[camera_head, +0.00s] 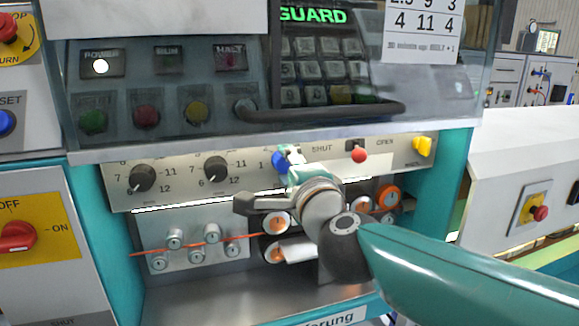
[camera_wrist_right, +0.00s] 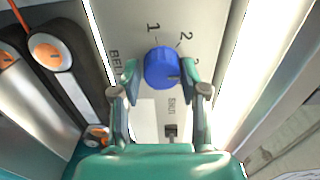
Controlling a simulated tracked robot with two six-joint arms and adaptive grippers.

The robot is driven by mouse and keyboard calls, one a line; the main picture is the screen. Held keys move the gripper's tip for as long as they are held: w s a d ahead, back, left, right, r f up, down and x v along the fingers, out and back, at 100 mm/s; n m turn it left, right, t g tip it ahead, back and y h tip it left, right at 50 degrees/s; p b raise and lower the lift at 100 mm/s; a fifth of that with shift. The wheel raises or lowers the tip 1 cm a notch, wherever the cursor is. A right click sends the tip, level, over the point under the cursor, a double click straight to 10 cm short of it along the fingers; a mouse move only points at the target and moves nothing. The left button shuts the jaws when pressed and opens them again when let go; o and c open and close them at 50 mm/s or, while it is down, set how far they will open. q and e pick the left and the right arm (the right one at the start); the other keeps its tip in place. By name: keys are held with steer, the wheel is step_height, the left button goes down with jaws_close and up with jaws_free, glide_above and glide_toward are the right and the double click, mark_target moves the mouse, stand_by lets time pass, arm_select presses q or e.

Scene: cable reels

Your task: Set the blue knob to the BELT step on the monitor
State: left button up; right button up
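The blue knob (camera_head: 279,161) sits on the pale control strip below the dark window. It shows more clearly in the right wrist view (camera_wrist_right: 161,67), with step marks 1 and 2 beside it and part of a 3 behind a finger. A small dark mark shows at its lower right edge; I cannot tell its exact setting. My right gripper (camera_wrist_right: 160,72) is open, its fingers on either side of the knob with narrow gaps. In the head view this gripper partly covers the knob. The monitor (camera_head: 313,15) shows GUARD in green letters, cut by the top edge. My left gripper is out of view.
Two black dials (camera_head: 142,178) are left of the knob. A red-tipped lever (camera_head: 358,154) and a yellow knob (camera_head: 422,146) are to its right. A dark handle bar (camera_head: 300,114) runs above. Rollers with an orange cable (camera_head: 207,237) lie below.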

steer(key=shift+o, duration=1.1)
steer(key=shift+a, duration=0.1)
steer(key=v, duration=1.2)
